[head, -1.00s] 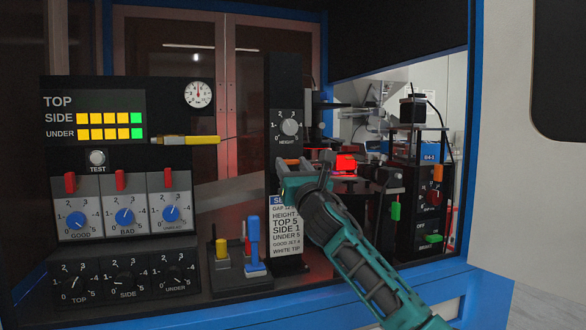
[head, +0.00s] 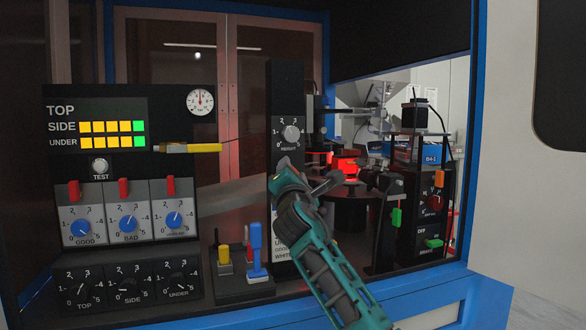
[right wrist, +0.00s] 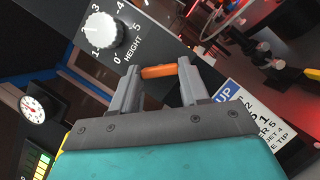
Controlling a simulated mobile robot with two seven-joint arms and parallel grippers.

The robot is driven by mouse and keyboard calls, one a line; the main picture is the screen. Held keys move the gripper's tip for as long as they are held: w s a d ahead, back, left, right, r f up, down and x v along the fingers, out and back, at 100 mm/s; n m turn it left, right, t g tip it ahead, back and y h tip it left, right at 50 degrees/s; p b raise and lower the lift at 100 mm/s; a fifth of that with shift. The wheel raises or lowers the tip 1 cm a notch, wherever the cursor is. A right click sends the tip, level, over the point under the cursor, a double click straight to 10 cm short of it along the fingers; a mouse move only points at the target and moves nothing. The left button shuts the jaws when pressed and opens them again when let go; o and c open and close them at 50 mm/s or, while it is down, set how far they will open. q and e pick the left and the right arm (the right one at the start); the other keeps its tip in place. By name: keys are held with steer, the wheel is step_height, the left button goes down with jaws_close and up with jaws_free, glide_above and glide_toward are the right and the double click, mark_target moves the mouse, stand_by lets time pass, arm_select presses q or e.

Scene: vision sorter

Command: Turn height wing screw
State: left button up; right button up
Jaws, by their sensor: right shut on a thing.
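The orange wing screw (right wrist: 158,71) is on the dark upright column (head: 285,90), below the white height dial (head: 291,134). The dial also shows in the right wrist view (right wrist: 100,31), with its scale from 0 to 5. My right gripper (right wrist: 160,76) is shut on the wing screw, one grey finger at each end of the orange bar. In the head view the right gripper (head: 285,166) is tilted in front of the column and hides the wing screw. My left gripper is not in view.
A setup label (right wrist: 252,112) on the column is partly covered by my arm in the head view. A turntable (head: 345,191) is behind at the right.

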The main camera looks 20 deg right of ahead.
steer(key=shift+a+r+m+g+h+p, duration=0.15)
steer(key=shift+m+g+p, duration=0.4)
steer(key=shift+m+p, duration=0.85)
steer(key=shift+d+r+m+g+h+p, duration=0.1)
steer(key=shift+m+g+p, duration=0.7)
steer(key=shift+m, duration=1)
steer(key=shift+a+r+m+g+h+p, duration=0.15)
steer(key=shift+m+g+p, duration=0.2)
steer(key=shift+m+p, duration=1.15)
steer(key=shift+f, duration=0.15)
steer(key=o, duration=1.1)
steer(key=shift+c, duration=0.2)
